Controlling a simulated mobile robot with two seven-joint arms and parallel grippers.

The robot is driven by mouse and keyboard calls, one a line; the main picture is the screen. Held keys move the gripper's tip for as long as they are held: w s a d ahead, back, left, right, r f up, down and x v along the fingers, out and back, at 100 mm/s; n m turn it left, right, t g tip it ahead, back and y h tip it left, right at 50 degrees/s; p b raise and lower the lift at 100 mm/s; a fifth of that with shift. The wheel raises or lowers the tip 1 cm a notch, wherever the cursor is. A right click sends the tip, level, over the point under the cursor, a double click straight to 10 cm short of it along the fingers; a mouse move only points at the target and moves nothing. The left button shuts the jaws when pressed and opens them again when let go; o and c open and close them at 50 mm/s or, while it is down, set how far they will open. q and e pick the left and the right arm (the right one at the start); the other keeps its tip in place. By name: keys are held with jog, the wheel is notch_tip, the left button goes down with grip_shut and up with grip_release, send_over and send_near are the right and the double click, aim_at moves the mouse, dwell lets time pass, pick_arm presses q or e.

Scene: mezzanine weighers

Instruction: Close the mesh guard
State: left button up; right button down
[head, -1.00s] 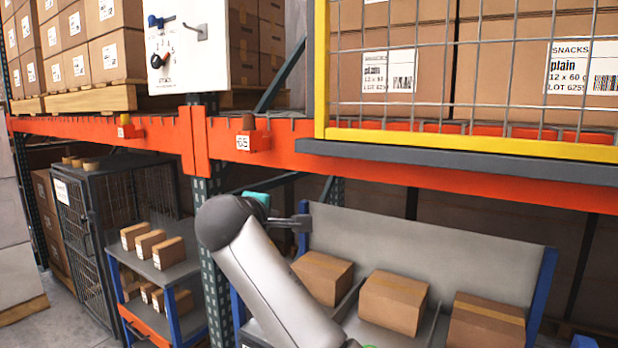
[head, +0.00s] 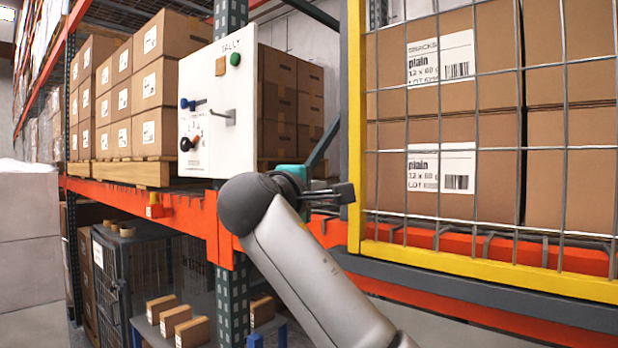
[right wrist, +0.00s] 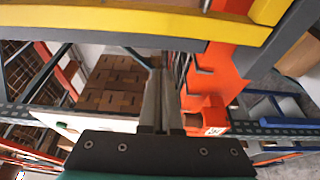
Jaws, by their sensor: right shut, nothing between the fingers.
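The mesh guard is a yellow frame with grey wire mesh (head: 358,150), at the right of the head view in front of stacked cartons. Its left upright and bottom bar show; its top and right side are out of view. In the right wrist view its yellow frame (right wrist: 130,20) crosses the top. My right gripper (head: 345,193) is shut and empty, just left of the guard's left upright in the head view. Whether it touches the upright I cannot tell. Its closed fingers (right wrist: 161,85) also show in the right wrist view. My left gripper is not in view.
A grey rail (head: 480,297) runs below the guard, along the orange beam (head: 195,212). A white tally panel (head: 205,110) with knobs and a hook stands left of my gripper. Cartons (head: 447,165) fill the space behind the mesh. A dark wire cage (head: 150,275) stands lower left.

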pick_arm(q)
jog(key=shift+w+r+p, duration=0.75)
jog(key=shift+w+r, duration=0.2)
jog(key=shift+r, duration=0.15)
pick_arm(e)
jog(key=d, duration=0.4)
